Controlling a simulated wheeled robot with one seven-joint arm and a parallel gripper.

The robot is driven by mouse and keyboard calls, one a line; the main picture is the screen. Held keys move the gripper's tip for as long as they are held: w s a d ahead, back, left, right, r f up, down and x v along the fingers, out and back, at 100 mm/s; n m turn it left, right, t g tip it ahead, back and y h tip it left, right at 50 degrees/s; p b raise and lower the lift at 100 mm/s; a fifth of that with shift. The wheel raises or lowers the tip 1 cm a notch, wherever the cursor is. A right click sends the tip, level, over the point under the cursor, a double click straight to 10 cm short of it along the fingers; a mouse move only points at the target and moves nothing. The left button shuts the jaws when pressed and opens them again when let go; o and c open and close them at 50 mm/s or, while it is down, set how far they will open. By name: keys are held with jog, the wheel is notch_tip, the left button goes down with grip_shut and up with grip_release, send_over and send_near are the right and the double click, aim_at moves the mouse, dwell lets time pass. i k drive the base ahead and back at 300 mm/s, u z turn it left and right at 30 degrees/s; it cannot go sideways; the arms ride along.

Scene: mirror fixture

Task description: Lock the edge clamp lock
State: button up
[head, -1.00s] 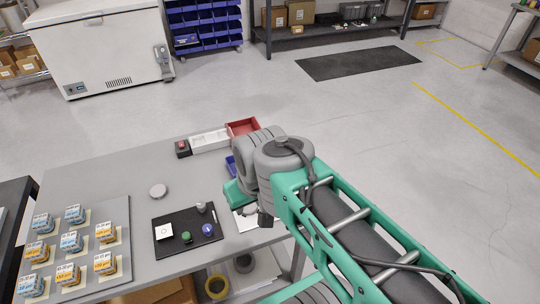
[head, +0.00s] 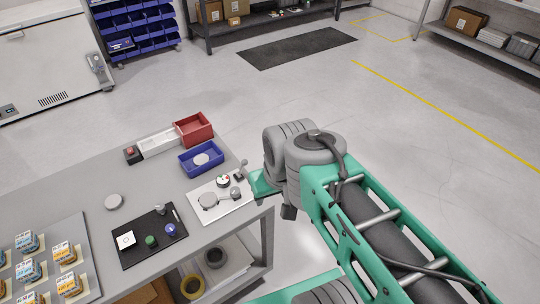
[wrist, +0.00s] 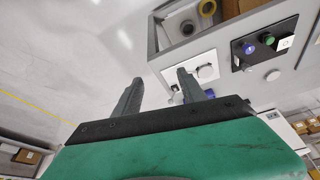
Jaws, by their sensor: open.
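The mirror fixture is a white plate (head: 234,209) at the table's right front corner. My gripper (wrist: 160,76) is open and empty, apart from the fixture.
A blue tray (head: 186,169) and a red bin (head: 189,138) stand behind the fixture. A black pad (head: 134,258) with small coloured knobs lies to its left, near boxes on a grey board (head: 82,249). The floor right of the table is clear.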

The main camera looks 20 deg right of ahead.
aim_at(244, 162)
jog(key=u, duration=4.2)
jog(key=k, duration=2.05)
jog(key=z, duration=1.25)
jog(key=i, duration=0.5)
jog(key=z, duration=0.1)
